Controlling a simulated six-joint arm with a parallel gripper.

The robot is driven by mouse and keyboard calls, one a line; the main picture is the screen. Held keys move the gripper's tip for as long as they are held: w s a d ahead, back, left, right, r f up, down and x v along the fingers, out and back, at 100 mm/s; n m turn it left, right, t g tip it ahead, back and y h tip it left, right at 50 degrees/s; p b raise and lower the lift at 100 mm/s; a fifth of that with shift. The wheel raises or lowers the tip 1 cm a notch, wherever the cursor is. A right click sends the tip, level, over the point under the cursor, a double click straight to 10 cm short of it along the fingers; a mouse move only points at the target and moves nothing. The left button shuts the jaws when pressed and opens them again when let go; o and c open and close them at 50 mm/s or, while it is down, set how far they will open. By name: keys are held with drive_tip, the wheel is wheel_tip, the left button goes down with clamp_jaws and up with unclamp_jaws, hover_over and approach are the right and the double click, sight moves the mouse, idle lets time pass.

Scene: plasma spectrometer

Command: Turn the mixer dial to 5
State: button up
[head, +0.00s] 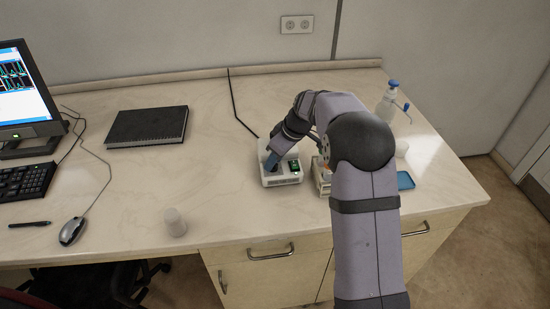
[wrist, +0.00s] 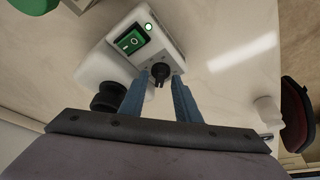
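The mixer (head: 283,179) is a small white device on the desk, partly hidden by my arm in the head view. In the wrist view its white housing (wrist: 172,35) carries a green rocker switch (wrist: 132,40) and a black dial (wrist: 161,71). My gripper (wrist: 160,77) has two blue fingers, spread apart, with their tips on either side of the dial. I cannot tell whether they touch it. In the head view my gripper (head: 271,163) points down at the mixer. The dial's number marks are too small to read.
A black round part (wrist: 108,96) of the mixer sits beside the left finger. A small rack (head: 322,177), a blue tray (head: 405,180) and a pump bottle (head: 387,104) stand to the right. A white cup (head: 174,222) and a black notebook (head: 147,126) are to the left.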

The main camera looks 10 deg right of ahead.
clamp_jaws()
drive_tip(key=shift+m, duration=0.3)
